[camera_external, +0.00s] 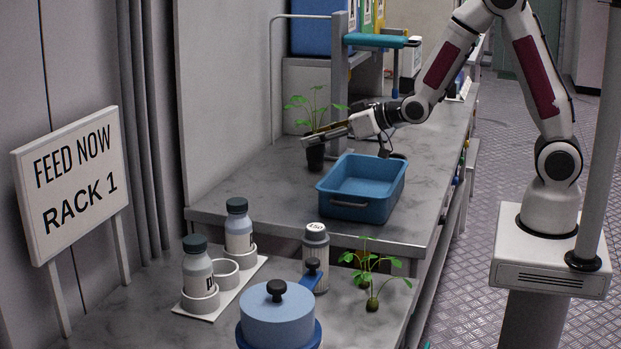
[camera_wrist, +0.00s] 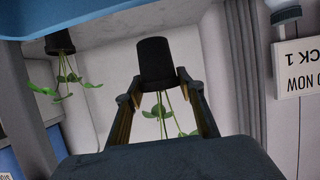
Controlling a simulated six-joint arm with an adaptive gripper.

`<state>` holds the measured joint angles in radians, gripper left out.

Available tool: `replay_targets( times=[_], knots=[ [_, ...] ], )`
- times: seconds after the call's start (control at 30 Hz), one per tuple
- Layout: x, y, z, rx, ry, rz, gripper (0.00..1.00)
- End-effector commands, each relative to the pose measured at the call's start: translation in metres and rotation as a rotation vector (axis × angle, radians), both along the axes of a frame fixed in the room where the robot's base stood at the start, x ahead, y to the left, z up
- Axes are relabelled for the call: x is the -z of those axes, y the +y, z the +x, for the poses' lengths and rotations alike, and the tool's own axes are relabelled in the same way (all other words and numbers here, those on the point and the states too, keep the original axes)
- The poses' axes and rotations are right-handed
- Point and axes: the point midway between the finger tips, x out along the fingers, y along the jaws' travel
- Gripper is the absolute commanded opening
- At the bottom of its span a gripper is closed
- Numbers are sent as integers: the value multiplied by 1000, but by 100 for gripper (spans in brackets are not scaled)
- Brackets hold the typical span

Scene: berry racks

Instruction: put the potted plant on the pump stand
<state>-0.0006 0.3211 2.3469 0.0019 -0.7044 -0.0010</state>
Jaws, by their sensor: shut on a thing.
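My gripper (camera_external: 308,140) reaches left over the worktop, its fingers pointing at the wall. It is shut on a potted plant, a black pot (camera_external: 315,157) with thin green stems and leaves. The plant stands upright in the outside view. In the wrist view, which is upside down, the fingers (camera_wrist: 158,90) flank the black pot (camera_wrist: 155,62) near its rim, with the leaves below. I cannot tell whether the pot touches the worktop. No stand is clearly marked as the pump stand; a grey post frame with a teal top (camera_external: 375,40) stands at the back.
A blue tray (camera_external: 340,205) sits just right of the plant. Another potted plant (camera_wrist: 60,42) shows in the wrist view. In front stand bottles in a white holder (camera_external: 213,300), a lidded blue pot (camera_external: 278,318), a ribbed container (camera_external: 316,255) and seedlings (camera_external: 373,303).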

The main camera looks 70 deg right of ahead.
Motion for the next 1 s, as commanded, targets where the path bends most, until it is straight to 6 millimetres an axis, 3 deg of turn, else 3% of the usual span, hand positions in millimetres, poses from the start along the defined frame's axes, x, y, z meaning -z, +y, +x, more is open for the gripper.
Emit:
replay_targets(
  times=[0.27, 0.7, 1.0],
  knots=[
    [-5, 5, 19, 11, -3, 1, 11],
    [-19, 32, 86, 68, -2, 1, 11],
    [-23, 55, 121, 107, 0, 1, 11]
  ],
)
